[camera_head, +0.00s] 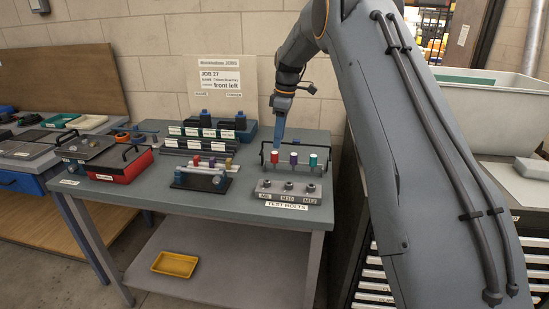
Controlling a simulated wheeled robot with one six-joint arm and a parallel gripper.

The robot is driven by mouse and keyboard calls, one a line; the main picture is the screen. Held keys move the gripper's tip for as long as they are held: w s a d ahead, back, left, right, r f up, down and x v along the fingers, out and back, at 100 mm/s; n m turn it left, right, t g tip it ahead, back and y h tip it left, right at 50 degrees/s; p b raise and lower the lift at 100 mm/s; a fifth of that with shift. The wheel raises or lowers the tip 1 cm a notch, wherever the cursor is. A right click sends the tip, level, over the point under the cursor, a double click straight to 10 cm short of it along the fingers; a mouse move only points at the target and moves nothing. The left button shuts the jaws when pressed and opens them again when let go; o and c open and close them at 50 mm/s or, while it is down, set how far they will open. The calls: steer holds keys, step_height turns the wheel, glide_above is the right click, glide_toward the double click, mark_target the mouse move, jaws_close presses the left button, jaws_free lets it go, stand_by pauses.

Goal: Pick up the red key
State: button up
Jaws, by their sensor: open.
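A small red-topped piece (275,156) stands in a dark rack with a handle (263,158), at the right part of the workbench. It is likely the red key, but it is too small to tell its shape. My gripper (277,146) points down with its blue tip just above or behind this piece. It is open, and nothing shows held in it. The finger gap is too small to see. Another red-topped piece (196,160) stands in a second rack (185,168) to the left.
A purple piece (293,158) and a green-topped piece (313,160) stand beside the red one. A grey TEST BOLTS block (262,193) sits in front. A red box (122,172) is at left on the grey workbench (160,197). A yellow tray (176,264) lies on the lower shelf.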

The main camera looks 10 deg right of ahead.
mark_target(275, 152)
steer(key=shift+w+a+f+p, duration=0.2)
steer(key=shift+f+p, duration=0.4)
steer(key=shift+f, duration=0.65)
steer(key=shift+w+a+f+p, duration=0.2)
steer(key=shift+f+p, duration=0.4)
steer(key=shift+f, duration=0.65)
steer(key=shift+w+a+f+p, duration=0.1)
steer(key=shift+a+f+p, duration=0.35)
steer(key=shift+f, duration=0.8)
steer(key=shift+d, duration=0.15)
steer(key=shift+c, duration=0.5)
jaws_close()
